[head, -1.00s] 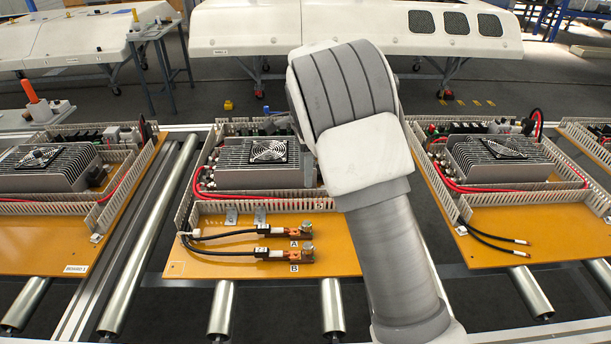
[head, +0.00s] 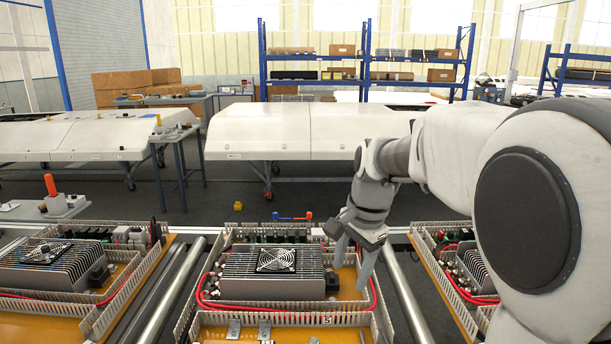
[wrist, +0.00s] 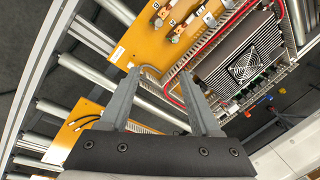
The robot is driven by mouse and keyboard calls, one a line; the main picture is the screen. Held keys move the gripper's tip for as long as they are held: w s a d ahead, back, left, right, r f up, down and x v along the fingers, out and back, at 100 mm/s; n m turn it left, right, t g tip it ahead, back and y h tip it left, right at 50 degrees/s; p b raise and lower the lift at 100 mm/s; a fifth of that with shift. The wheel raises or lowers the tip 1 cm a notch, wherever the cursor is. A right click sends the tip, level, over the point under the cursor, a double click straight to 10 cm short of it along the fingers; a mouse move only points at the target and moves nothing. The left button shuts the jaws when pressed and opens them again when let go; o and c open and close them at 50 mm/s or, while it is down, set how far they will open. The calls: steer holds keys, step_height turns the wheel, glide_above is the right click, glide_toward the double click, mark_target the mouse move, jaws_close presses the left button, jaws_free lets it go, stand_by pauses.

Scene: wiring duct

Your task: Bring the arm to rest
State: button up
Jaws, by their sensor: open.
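My gripper (head: 354,256) hangs at the end of my raised arm, above the right side of the middle board in the head view. Its two grey fingers point down and are spread apart and empty. In the wrist view my gripper (wrist: 165,82) also shows with its fingers apart and nothing between them. The middle orange board (wrist: 136,44) carries a finned heat sink with a fan (head: 276,262), slotted ducts and a red cable. Two copper terminals (wrist: 180,36) with dark leads show on this board in the wrist view.
Similar boards stand left (head: 52,262) and right (head: 470,262), with metal rollers (head: 172,310) between them. White covers (head: 290,135) on wheeled stands, a small table (head: 175,140) and blue shelving (head: 365,62) stand behind. The air above the left board is clear.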

steer(key=s+d+r+n+t, duration=0.1)
steer(key=s+n, duration=0.4)
steer(key=s, duration=0.6)
steer(key=s+d+r+n+t+h, duration=0.1)
steer(key=s+d+n, duration=0.3)
steer(key=s, duration=0.8)
steer(key=shift+d+r+n+t+p, duration=0.25)
steer(key=shift+r+n+t+p, duration=0.2)
steer(key=shift+n+t, duration=0.4)
